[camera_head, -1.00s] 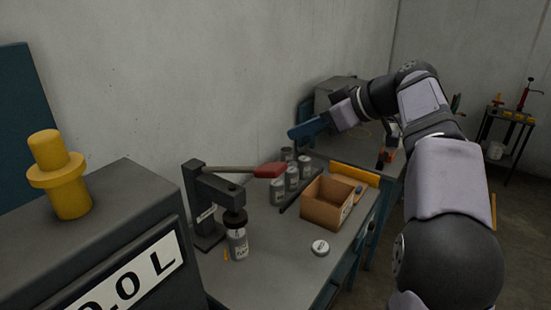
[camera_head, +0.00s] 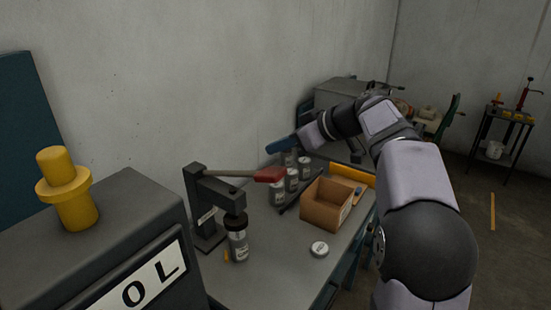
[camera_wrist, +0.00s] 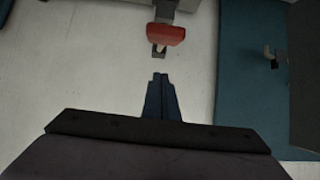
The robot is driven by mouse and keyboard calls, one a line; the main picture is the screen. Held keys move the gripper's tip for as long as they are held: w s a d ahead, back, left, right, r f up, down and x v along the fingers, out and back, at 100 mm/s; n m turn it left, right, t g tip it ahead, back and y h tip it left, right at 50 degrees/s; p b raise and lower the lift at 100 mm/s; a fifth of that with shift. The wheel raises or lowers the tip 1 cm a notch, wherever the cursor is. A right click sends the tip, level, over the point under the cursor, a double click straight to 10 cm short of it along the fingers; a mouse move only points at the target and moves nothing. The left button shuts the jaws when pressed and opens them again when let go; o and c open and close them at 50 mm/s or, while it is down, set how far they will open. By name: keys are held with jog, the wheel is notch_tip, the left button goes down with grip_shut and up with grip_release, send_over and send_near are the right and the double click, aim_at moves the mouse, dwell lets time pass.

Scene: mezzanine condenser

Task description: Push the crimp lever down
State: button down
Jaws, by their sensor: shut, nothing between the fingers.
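The crimp lever (camera_head: 232,173) is a brown bar with a red grip (camera_head: 270,174) at its right end. It sticks out about level from the top of the dark crimping press (camera_head: 202,205) on the bench. A can (camera_head: 238,246) stands under the press head (camera_head: 236,221). My gripper (camera_head: 270,149) is blue and shut, with nothing in it. It appears above and a little behind the red grip, apart from it. In the wrist view my closed fingertips (camera_wrist: 160,76) point at the red grip (camera_wrist: 166,34), with a gap between them.
Several cans (camera_head: 292,178) stand in a row behind the lever grip. An open cardboard box (camera_head: 326,207) and a round lid (camera_head: 319,248) are on the bench's right side. A dark cabinet with a yellow knob (camera_head: 68,190) fills the near left. The wall is behind.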

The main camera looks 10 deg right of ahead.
aim_at(276, 171)
jog(key=p+x, duration=0.1)
jog(key=x, duration=0.1)
jog(key=shift+w+a+f, duration=0.15)
jog(key=shift+a+f, duration=0.05)
jog(key=shift+f, duration=0.15)
jog(key=shift+s+d+f, duration=0.15)
jog(key=shift+f, duration=0.25)
jog(key=shift+s+d+f, duration=0.15)
jog(key=shift+f, duration=0.3)
jog(key=shift+s+d+f+p, duration=0.1)
jog(key=shift+f+p, duration=0.15)
jog(key=shift+f, duration=0.15)
jog(key=shift+s+d+f+p, duration=0.1)
jog(key=shift+d+f+p, duration=0.1)
jog(key=shift+f, duration=0.25)
jog(key=shift+f, duration=0.1)
